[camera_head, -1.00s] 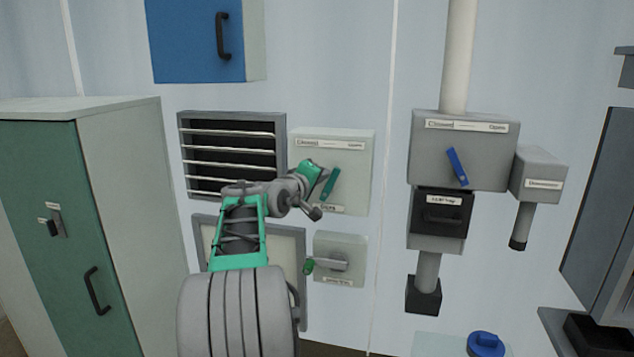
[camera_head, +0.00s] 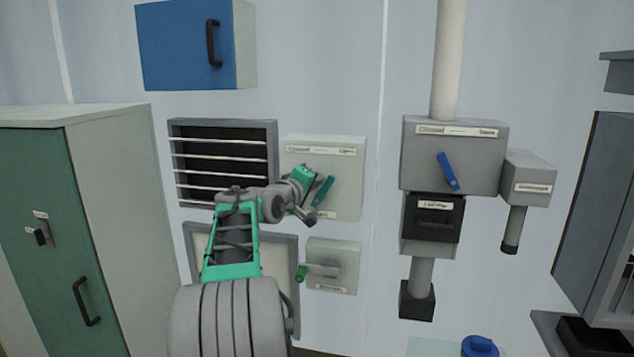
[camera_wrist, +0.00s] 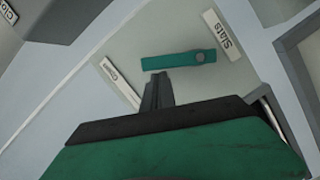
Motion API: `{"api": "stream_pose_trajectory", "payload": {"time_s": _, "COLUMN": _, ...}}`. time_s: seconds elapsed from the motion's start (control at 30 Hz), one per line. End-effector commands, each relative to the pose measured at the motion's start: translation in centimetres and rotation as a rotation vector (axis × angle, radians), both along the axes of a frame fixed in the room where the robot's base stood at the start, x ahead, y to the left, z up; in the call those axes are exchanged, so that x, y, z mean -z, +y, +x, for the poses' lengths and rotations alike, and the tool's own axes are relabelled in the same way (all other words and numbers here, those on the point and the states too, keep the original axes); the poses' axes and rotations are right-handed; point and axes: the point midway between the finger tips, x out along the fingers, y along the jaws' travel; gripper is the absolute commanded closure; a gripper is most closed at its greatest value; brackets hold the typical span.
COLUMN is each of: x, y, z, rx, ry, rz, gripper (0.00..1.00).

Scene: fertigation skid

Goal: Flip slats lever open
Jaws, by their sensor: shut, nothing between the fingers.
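The slats lever (camera_head: 323,191) is a green bar on a pale box (camera_head: 347,180) beside the slatted vent. It leans up and to the right, toward the "Open" end of the label strip. In the wrist view the lever (camera_wrist: 172,61) has its round pivot by the "Slats" label (camera_wrist: 222,35). My gripper (camera_head: 315,178) is just left of the lever. In the wrist view the gripper fingers (camera_wrist: 157,78) are together and empty, with their tips close below the lever's free end. I cannot tell whether they touch it.
The slatted vent (camera_head: 222,163) is to the left. A smaller box (camera_head: 340,257) with a green-tipped handle (camera_head: 318,271) sits below. A grey box with a blue lever (camera_head: 447,171) is to the right. A green cabinet (camera_head: 55,270) stands at far left, and a blue cabinet (camera_head: 175,45) hangs above.

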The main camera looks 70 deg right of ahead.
Motion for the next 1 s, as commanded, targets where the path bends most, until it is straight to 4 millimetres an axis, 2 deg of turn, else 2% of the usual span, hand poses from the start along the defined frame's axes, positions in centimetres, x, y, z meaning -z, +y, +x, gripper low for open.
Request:
{"api": "stream_pose_trajectory", "payload": {"time_s": 0.17, "x": -2.4, "y": 0.8, "z": 2.8, "rx": -0.015, "ry": 0.000, "rz": -0.001, "gripper": 1.00}}
{"api": "stream_pose_trajectory", "payload": {"time_s": 0.2, "x": -2.0, "y": 1.6, "z": 3.2, "rx": -0.017, "ry": -0.002, "rz": -0.003, "gripper": 1.00}}
{"api": "stream_pose_trajectory", "payload": {"time_s": 0.4, "x": -2.3, "y": 6.5, "z": 2.8, "rx": -0.009, "ry": -0.003, "rz": -0.003, "gripper": 1.00}}
{"api": "stream_pose_trajectory", "payload": {"time_s": 0.6, "x": -2.7, "y": 9.6, "z": 2.7, "rx": -0.004, "ry": 0.000, "rz": -0.001, "gripper": 1.00}}
{"api": "stream_pose_trajectory", "payload": {"time_s": 0.73, "x": -3.0, "y": 10.4, "z": 2.7, "rx": -0.004, "ry": 0.000, "rz": -0.001, "gripper": 1.00}}
{"api": "stream_pose_trajectory", "payload": {"time_s": 1.0, "x": -3.0, "y": 10.5, "z": 2.8, "rx": -0.005, "ry": -0.001, "rz": 0.000, "gripper": 1.00}}
